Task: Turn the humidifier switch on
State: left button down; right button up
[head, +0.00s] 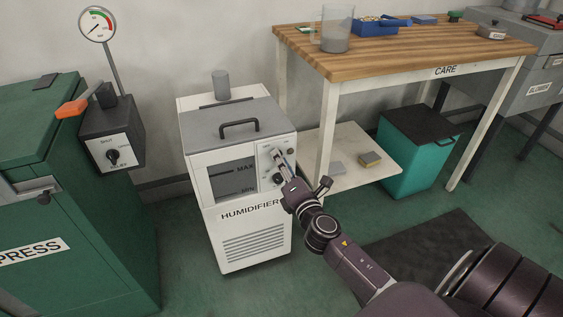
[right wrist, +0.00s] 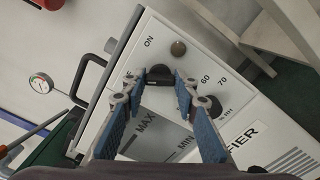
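The white humidifier (head: 222,222) stands on the floor in the middle of the head view, with a grey lid and a dark MAX/MIN window. Its control panel is partly hidden there by my right gripper (head: 281,160). In the right wrist view, the black switch knob (right wrist: 160,75) sits below the ON label, and a dull brown lamp (right wrist: 178,48) is beside it. My right gripper (right wrist: 161,76) is open, with its fingertips on either side of the knob. I cannot tell whether they touch it. My left gripper is not in view.
A second knob (right wrist: 209,106) marked 60, 70 and %RH is close to the right finger. The green press (head: 60,200) with a switch box (head: 112,140) stands at left. The CARE table (head: 400,55) and a teal bin (head: 415,150) stand at right.

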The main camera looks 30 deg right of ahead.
jog(key=c, duration=0.5)
jog(key=shift+m, duration=0.4)
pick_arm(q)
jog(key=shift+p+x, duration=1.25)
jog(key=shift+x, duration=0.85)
pick_arm(e)
jog(key=shift+f+m, duration=0.1)
jog(key=shift+m, duration=5.7)
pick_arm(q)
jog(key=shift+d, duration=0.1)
pick_arm(e)
jog(key=o, duration=1.2)
